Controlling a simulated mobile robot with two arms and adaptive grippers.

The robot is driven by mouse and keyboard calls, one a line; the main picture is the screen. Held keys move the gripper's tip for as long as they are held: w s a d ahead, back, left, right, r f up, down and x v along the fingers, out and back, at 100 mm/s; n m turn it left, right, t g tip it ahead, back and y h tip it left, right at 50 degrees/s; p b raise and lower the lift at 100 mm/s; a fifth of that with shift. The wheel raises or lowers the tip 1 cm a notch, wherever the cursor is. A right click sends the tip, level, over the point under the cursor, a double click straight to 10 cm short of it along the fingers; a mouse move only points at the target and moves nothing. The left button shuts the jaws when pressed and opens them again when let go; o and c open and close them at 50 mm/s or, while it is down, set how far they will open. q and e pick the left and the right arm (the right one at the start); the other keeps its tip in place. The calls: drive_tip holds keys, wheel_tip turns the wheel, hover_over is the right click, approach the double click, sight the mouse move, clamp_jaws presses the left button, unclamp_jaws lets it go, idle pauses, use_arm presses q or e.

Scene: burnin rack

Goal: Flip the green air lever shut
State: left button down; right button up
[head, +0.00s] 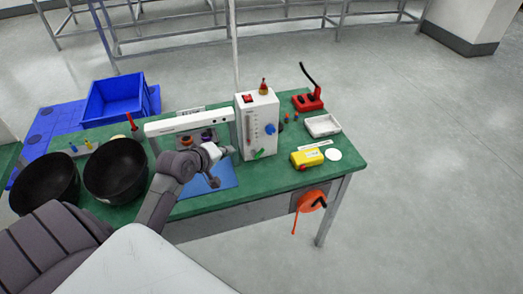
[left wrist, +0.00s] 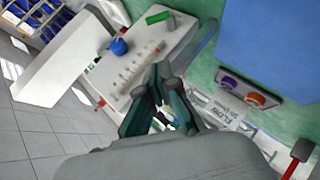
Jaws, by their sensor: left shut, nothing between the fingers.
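The green air lever (head: 259,154) sits low on the front of a white upright box (head: 257,118), below a blue knob (head: 270,129). In the left wrist view the green lever (left wrist: 158,17) shows near the top, on the box face by the blue knob (left wrist: 118,46). My left gripper (head: 226,152) is just left of the box, at about the lever's height and apart from the lever. Its fingers (left wrist: 158,82) are shut with nothing between them. Whether they touch the box I cannot tell. My right gripper is not in view.
A white frame (head: 190,122) with purple and orange knobs stands left of the box. Two black bowls (head: 115,170) and a blue crate (head: 114,97) are further left. A yellow device (head: 307,158) and a white tray (head: 322,125) lie right. An orange reel (head: 311,200) hangs at the table's front.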

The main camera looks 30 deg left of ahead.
use_arm(q)
drive_tip(key=d+x, duration=0.1)
drive_tip(key=x, duration=0.3)
drive_tip(key=p+x, duration=0.1)
drive_tip(key=x, duration=0.3)
drive_tip(key=d+p+x, duration=0.1)
drive_tip(key=x, duration=0.3)
drive_tip(key=shift+d+f, duration=0.3)
drive_tip(key=shift+f, duration=0.4)
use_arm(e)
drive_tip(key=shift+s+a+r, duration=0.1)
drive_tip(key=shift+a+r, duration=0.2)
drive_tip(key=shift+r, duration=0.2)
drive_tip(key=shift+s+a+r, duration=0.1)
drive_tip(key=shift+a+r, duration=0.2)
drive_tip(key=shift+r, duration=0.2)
use_arm(q)
drive_tip(key=shift+w, duration=0.15)
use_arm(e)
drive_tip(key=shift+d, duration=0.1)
